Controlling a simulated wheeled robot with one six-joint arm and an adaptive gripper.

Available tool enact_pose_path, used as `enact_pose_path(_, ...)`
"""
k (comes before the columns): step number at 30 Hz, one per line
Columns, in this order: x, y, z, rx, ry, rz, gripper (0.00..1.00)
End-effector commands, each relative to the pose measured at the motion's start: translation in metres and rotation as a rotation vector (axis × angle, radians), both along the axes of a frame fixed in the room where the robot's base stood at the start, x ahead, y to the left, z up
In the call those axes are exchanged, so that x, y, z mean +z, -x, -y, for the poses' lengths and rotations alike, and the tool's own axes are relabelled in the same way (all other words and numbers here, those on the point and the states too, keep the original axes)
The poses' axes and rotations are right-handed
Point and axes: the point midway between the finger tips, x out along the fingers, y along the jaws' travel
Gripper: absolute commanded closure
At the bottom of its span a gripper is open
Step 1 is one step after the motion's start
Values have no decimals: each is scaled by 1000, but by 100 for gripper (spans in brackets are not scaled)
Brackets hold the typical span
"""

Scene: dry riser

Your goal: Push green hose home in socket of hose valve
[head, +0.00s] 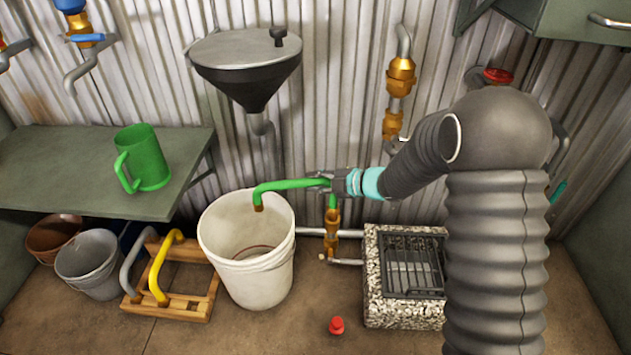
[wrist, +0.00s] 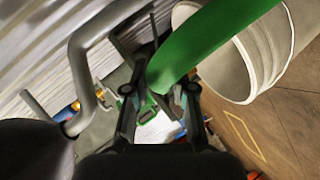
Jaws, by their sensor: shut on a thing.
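The green hose (head: 285,185) is a bent tube. One end with a brass tip hangs over the white bucket; the other turns down below my gripper. My gripper (head: 325,181) is shut on the hose near this downward bend. The brass hose valve (head: 332,222) stands upright right of the bucket, directly under the hose's lower end. The green end meets the top of the brass in the picture; how deep it sits, I cannot tell. In the wrist view the hose (wrist: 205,45) runs from between the fingers to the upper right; the socket is hidden there.
The white bucket (head: 222,235) stands left of the valve; a stone-sided drain box with a grate (head: 375,300) stands right. A wooden rack (head: 190,303) holds grey and yellow hoses. A red cap (head: 337,325) lies on the floor. A black funnel (head: 247,75) hangs above; a green jug (head: 148,160) is on the bench.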

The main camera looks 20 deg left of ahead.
Motion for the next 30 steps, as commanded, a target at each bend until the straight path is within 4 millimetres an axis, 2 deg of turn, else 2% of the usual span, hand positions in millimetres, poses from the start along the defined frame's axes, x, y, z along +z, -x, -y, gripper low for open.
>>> enact_pose_path(30,-12,0,0,1,-1,1,100)
